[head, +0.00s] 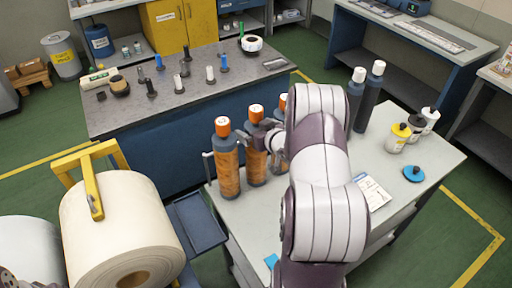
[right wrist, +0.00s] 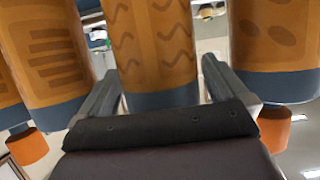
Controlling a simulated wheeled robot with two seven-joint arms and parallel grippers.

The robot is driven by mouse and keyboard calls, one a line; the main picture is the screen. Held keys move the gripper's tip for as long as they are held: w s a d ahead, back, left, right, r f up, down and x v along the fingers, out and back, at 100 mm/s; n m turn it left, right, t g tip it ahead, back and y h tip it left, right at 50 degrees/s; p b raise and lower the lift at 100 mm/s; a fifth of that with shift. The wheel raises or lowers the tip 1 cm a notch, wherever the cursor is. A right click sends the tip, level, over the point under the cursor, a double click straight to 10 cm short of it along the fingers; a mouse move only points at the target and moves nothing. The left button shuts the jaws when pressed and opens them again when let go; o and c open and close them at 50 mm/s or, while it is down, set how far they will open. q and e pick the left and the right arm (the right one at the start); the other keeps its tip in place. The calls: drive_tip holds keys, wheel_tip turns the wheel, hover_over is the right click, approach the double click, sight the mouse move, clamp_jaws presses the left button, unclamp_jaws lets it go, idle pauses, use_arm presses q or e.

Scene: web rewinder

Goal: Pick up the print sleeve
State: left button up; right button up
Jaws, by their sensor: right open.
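Several print sleeves stand upright in a row on the grey table, orange-patterned with dark blue-grey ends and orange caps. The front one (head: 228,170) and the one behind it (head: 256,158) show well in the head view; others are partly hidden by my right arm. My right gripper (head: 268,140) is open beside the second sleeve. In the right wrist view, which looks upside down, a wavy-patterned sleeve (right wrist: 152,50) stands between the open fingers, with neighbours on the left (right wrist: 48,50) and right (right wrist: 275,40). Contact cannot be told. My left gripper is not clearly in view.
Two dark cylinders with white caps (head: 370,97) stand beyond my arm. A large white roll (head: 115,225) with a yellow bracket (head: 92,190) is at left. A workbench (head: 130,118) stands behind.

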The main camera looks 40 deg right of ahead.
drive_tip(key=shift+s, duration=0.1)
drive_tip(key=shift+s+r, duration=0.1)
drive_tip(key=shift+r, duration=0.05)
drive_tip(key=c, duration=0.5)
drive_tip(key=shift+a, duration=0.1)
drive_tip(key=c, duration=0.6)
drive_tip(key=shift+c, duration=0.2)
drive_tip(key=shift+r, duration=0.1)
wheel_tip(320, 180, up, 18)
drive_tip(key=shift+f+p, duration=0.1)
drive_tip(key=shift+p, duration=0.2)
